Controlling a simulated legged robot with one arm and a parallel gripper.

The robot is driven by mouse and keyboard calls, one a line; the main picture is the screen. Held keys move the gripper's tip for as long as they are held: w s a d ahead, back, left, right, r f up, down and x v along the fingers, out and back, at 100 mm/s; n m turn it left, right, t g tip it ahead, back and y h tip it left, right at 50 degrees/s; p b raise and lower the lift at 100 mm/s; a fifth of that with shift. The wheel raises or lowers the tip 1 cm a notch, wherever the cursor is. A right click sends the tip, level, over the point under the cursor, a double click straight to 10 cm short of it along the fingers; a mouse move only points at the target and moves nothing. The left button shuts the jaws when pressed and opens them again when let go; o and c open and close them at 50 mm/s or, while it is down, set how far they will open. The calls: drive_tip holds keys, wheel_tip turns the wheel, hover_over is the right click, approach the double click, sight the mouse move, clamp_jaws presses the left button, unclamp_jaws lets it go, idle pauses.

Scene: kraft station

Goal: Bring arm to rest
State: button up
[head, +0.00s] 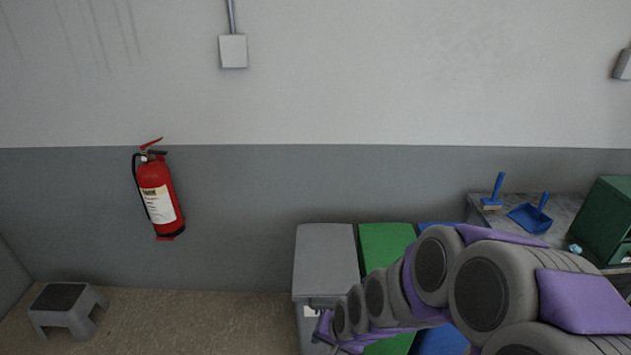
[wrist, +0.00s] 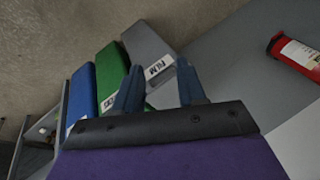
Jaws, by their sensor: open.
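My arm (head: 480,285), grey with purple covers, stretches from the lower right of the head view toward the bins. My gripper (head: 322,328) is at its far end, small and partly cut by the dark shapes in front of the grey bin. In the wrist view my gripper (wrist: 159,65) shows two dark blue fingers standing apart, with nothing between them. The gripper is open and empty. The lower front of the bins is partly hidden behind my arm.
Grey (head: 326,255), green (head: 384,245) and blue (head: 440,340) bins stand along the wall.

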drive_tip(key=s+d+r+n+g+h, duration=0.1)
drive_tip(key=s+d+r, duration=0.2)
drive_tip(key=s, duration=0.5)
drive_tip(key=s+d+r+n+g+h, duration=0.1)
drive_tip(key=s+d+r+g, duration=0.1)
drive_tip(key=s+d+r, duration=0.2)
drive_tip(key=s+d+r+n+g+h, duration=0.1)
drive_tip(key=s+d+r, duration=0.3)
drive_tip(key=s, duration=0.8)
wheel_tip(320, 180, up, 3)
drive_tip(key=shift+s+d+f+n+g, duration=0.2)
drive_tip(key=shift+s+n+g, duration=0.15)
drive_tip(key=shift+g, duration=0.35)
